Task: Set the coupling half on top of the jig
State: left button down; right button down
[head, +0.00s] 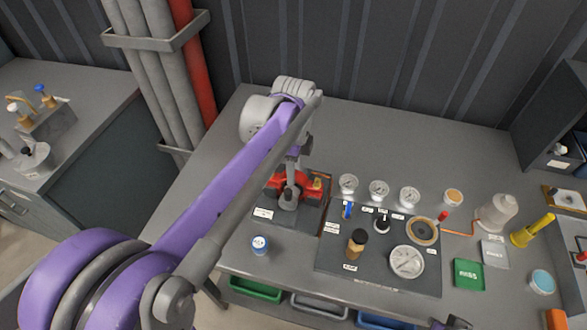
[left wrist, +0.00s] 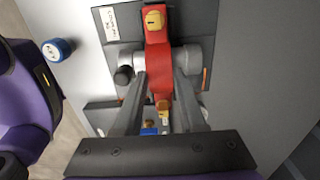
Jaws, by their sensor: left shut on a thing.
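My left gripper (left wrist: 161,80) points down at the red part (left wrist: 159,60), with one finger on each side of it, and is shut on it. The red part has a yellow fitting at its end and grey round ends at both sides. It stands over a dark plate (left wrist: 116,28) with a white label. In the head view, my left gripper (head: 292,172) is over the red part (head: 274,182), which my arm partly hides. I cannot tell which visible piece is the coupling half or which is the jig. The fingertip contact is partly hidden.
A dark board (head: 330,262) to the right holds gauges, a brown-topped knob (head: 356,243) and a ring (head: 423,231). Grey and red pipes (head: 193,60) run behind at left. The back of the bench is clear.

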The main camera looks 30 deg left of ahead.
pick_arm(q)
jog(key=shift+f+b, duration=0.5)
jog(key=shift+f, duration=0.35)
dwell(0.7)
dwell(0.3)
jog(key=c, duration=0.8)
grip_release()
jog(key=shift+c, duration=0.2)
jog(key=shift+r, duration=0.1)
jog(key=shift+r+p, duration=1.15)
jog(key=shift+r, duration=0.55)
jog(key=shift+o, duration=0.4)
jog(key=o, duration=0.7)
